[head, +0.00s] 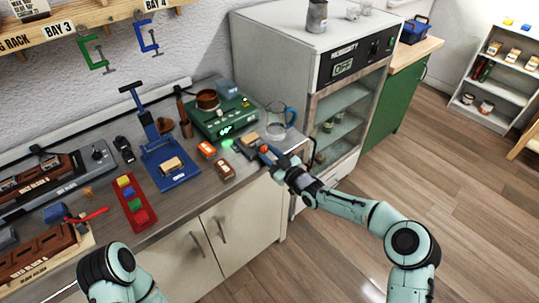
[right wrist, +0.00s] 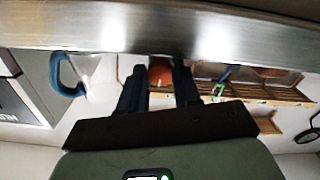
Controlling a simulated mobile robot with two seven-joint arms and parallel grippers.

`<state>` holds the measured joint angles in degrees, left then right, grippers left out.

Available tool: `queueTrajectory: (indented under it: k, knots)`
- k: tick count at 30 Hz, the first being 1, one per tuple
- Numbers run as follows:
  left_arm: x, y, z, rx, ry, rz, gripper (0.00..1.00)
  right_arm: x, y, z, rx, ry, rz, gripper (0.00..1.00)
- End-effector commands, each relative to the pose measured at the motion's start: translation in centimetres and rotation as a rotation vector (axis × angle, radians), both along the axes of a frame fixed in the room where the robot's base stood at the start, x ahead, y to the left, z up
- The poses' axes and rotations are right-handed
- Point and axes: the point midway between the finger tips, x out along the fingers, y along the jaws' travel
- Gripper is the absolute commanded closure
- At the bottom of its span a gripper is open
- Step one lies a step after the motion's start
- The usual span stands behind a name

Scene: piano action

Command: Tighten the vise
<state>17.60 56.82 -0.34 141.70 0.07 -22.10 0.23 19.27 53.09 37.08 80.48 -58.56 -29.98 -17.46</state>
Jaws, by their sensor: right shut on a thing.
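The vise (head: 243,149) appears as a small grey body at the front edge of the bench, partly hidden by my right gripper. A tan block (head: 250,137) shows at its top; I cannot tell whether the jaws touch it. My right gripper (head: 267,153) is at the vise's right side, shut on its orange-red knob (head: 263,149). In the right wrist view the knob (right wrist: 160,74) sits between the two dark blue fingers, partly hidden by them. My left gripper is out of view; only part of that arm shows at the lower left.
A glass jug (head: 278,121) with a blue handle stands close behind the gripper. A blue press (head: 168,162) stands further left. The cabinet (head: 300,45) is behind right.

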Motion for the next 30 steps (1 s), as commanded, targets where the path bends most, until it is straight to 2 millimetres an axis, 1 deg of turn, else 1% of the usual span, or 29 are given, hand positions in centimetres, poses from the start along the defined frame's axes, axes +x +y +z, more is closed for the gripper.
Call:
queueTrajectory:
  k: [9, 19, 30]
  knots:
    - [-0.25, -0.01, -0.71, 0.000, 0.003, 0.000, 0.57, -0.05, 0.02, -0.12, 0.160, 0.116, -0.001, 0.98]
    - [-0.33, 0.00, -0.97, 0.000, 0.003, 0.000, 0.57, -0.11, 0.06, -0.12, 0.350, 0.255, -0.001, 0.98]
    - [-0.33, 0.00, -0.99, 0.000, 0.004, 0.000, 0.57, -0.14, 0.11, -0.13, 0.458, 0.336, -0.002, 0.98]
